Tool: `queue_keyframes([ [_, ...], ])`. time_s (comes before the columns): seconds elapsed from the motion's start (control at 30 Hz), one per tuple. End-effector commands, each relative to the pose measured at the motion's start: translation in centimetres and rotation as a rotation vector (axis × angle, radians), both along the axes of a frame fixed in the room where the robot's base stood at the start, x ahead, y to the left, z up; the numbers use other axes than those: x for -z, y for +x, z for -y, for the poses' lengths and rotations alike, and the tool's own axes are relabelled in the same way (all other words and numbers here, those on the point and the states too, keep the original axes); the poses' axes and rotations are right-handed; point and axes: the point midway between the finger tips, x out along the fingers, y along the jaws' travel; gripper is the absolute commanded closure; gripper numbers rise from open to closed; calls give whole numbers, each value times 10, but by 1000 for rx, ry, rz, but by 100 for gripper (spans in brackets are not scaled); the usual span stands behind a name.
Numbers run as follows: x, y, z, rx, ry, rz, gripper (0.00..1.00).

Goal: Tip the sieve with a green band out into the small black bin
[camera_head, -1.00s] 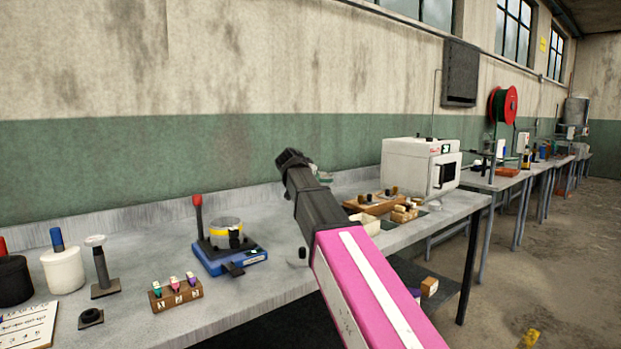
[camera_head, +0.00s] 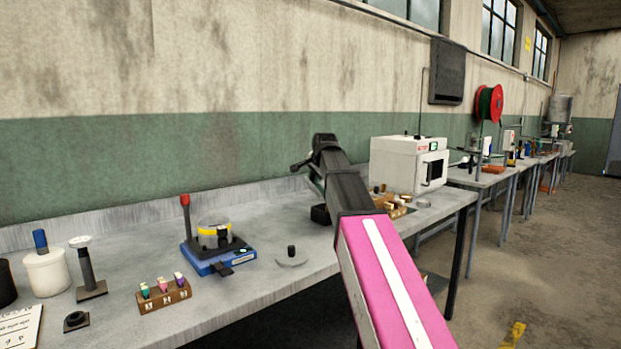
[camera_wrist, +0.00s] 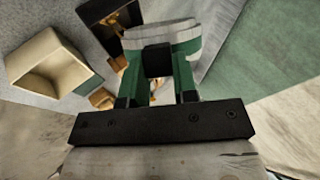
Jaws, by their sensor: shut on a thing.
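My gripper (camera_wrist: 158,72) is shut on the sieve with a green band (camera_wrist: 180,45), holding it by a dark block on its side. In the wrist view the sieve is a pale ring with a green band, seen mostly side-on; its inside is hidden. The small black bin (camera_head: 320,214) stands on the bench just below my gripper in the head view. It also shows in the wrist view (camera_wrist: 88,14), beyond the sieve, with brown material visible in it. In the head view the sieve is mostly hidden, with a little green showing by my wrist.
A cream open tray (camera_wrist: 45,62) lies beside the bin in the wrist view. A blue device with a clear, yellow-banded dish (camera_head: 214,235) stands left, near a disc with a black knob (camera_head: 292,258). A white oven (camera_head: 408,165) and wooden racks (camera_head: 398,205) are at right.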

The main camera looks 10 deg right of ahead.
Motion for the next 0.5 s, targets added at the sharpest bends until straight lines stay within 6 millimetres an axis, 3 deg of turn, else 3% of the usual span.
queue_keyframes([
  [0.5,-5,9,40,2,363,-72,100],
])
